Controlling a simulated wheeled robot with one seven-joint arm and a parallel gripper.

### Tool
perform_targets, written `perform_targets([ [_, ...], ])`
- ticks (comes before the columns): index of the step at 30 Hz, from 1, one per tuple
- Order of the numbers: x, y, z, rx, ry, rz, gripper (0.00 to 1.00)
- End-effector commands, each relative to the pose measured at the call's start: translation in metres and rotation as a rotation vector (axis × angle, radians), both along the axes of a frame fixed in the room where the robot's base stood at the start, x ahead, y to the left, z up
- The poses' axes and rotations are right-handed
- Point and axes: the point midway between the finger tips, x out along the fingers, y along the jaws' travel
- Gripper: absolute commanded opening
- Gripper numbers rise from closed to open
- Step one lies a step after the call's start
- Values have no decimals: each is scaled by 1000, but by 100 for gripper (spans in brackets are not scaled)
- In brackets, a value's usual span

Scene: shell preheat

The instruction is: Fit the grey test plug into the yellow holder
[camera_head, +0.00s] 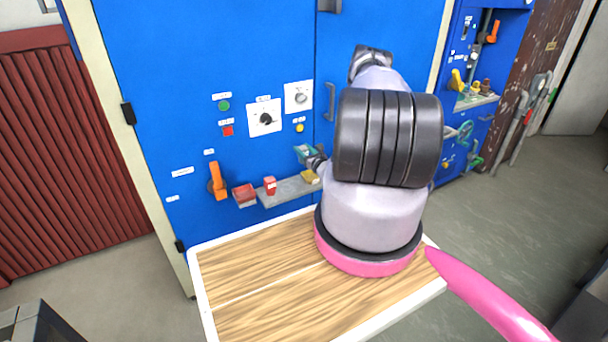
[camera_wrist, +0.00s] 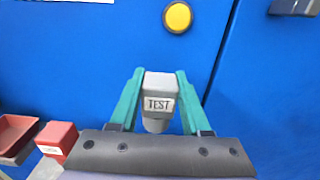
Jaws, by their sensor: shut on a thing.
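The grey test plug (camera_wrist: 158,103), labelled TEST, sits between the two teal fingers of my gripper (camera_wrist: 155,100) in the wrist view. My gripper is shut on it, in front of the blue panel. In the head view my gripper (camera_head: 306,153) is partly covered by my arm, and I cannot make out the plug. The yellow holder (camera_head: 310,177) is at the right end of the grey shelf, a little below my gripper and apart from it. The holder does not show in the wrist view.
A grey shelf (camera_head: 284,193) carries a red block (camera_head: 270,186), with a red tray (camera_head: 244,195) to its left. An orange lever (camera_head: 217,182) sticks out farther left. A yellow button (camera_wrist: 177,17) is on the panel above. A wooden-topped table (camera_head: 262,282) stands below.

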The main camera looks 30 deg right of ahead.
Motion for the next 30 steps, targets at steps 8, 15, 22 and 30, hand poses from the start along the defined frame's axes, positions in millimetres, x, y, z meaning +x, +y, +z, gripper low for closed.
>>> perform_targets([
  [8, 0, -41, -15, 0, 5, 0, 0],
  [15, 0, -42, -50, -1, 3, -1, 0],
  [22, 0, -41, -80, -1, 4, 0, 0],
  [30, 1, -42, -94, -2, 2, 0, 0],
])
